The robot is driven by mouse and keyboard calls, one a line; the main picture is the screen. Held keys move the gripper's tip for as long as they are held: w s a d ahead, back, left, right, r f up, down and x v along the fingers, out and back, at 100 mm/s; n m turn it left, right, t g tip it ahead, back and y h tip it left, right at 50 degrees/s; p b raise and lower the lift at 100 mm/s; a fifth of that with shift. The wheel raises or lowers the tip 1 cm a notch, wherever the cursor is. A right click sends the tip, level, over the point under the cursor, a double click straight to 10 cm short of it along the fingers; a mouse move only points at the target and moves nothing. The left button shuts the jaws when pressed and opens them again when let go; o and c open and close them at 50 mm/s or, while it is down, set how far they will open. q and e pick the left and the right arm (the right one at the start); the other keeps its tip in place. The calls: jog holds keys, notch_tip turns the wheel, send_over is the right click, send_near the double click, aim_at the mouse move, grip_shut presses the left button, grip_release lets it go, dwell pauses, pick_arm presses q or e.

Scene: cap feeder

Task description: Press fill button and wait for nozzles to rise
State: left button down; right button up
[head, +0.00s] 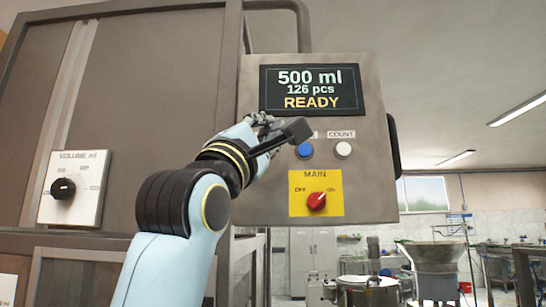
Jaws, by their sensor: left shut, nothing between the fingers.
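The control panel (363,190) faces me. A blue button (304,151) sits on it, with the label above it mostly hidden by my left gripper (290,131). That gripper is shut and empty, just up and left of the blue button. I cannot tell whether it touches the panel. A white button (343,149) labelled COUNT is to the right. The display (310,89) reads 500 ml, 126 pcs, READY. No nozzles are visible. My right gripper is not in view.
Below the buttons is a red MAIN switch (316,200) on a yellow plate (330,181). A VOLUME ml dial (63,189) is on the cabinet at left. Steel pots (368,290) and a hopper (436,256) stand at lower right, behind the panel.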

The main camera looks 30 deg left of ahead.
pick_arm(q)
jog(key=shift+a+r, duration=0.15)
jog(key=w+a+b, duration=0.3)
jog(key=w+a, duration=0.1)
jog(key=w, duration=0.3)
jog(key=shift+w+a, duration=0.2)
jog(key=shift+a, duration=0.05)
dwell(0.3)
dwell(1.2)
